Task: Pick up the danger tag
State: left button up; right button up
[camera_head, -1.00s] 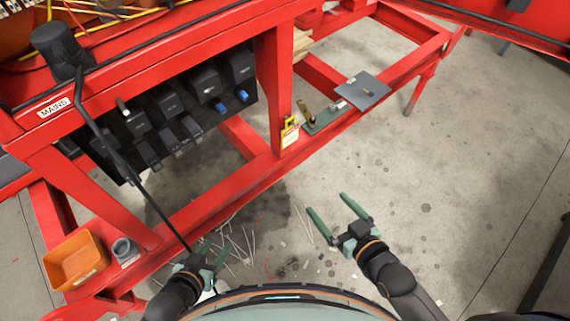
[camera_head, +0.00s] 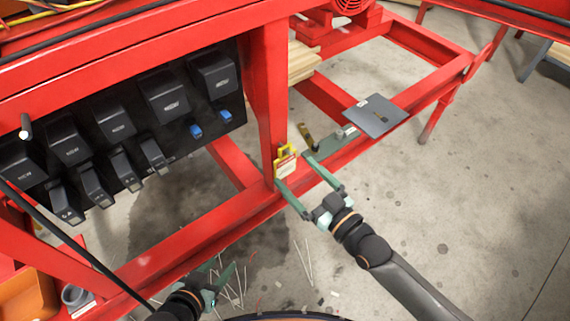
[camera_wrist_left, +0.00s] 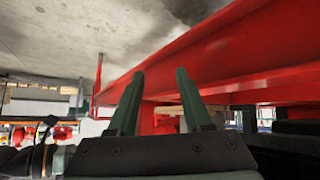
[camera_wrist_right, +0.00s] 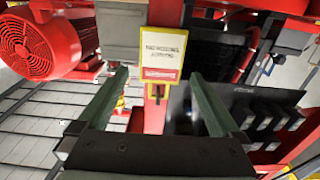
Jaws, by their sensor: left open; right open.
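The danger tag (camera_head: 286,163) is a small yellow-edged plate with a pale face, at the foot of a red upright post. In the right wrist view the tag (camera_wrist_right: 163,45) shows its printed face and a red band, ahead of and between the finger lines. My right gripper (camera_head: 312,172) is open and empty, its fingers pointing at the tag and close to it. I cannot tell whether a finger touches it. My left gripper (camera_head: 226,272) is open and empty, low beside the lower red beam; its fingers also show in the left wrist view (camera_wrist_left: 160,90).
Black breaker boxes (camera_head: 115,120) fill the panel at left. An orange bin (camera_head: 28,296) is bottom left.

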aim_at(286, 164)
jog(key=shift+w+a, duration=0.3)
jog(key=shift+w, duration=0.05)
jog(key=x, duration=0.1)
jog(key=b+x, duration=0.1)
jog(key=shift+w+a+f, duration=0.2)
jog(key=shift+w+a, duration=0.3)
jog(key=shift+w, duration=0.1)
jog(key=shift+w+a, duration=0.25)
jog(key=shift+w, duration=0.05)
jog(key=c, duration=1.2)
pick_arm(q)
jog(key=w+r+t, duration=0.1)
jog(key=w+r, duration=0.1)
jog(key=shift+w+a+r+t, duration=0.15)
jog(key=shift+w+t, duration=0.2)
jog(key=shift+t, duration=0.05)
pick_arm(e)
jog(key=shift+c, duration=0.3)
jog(key=shift+r, duration=0.2)
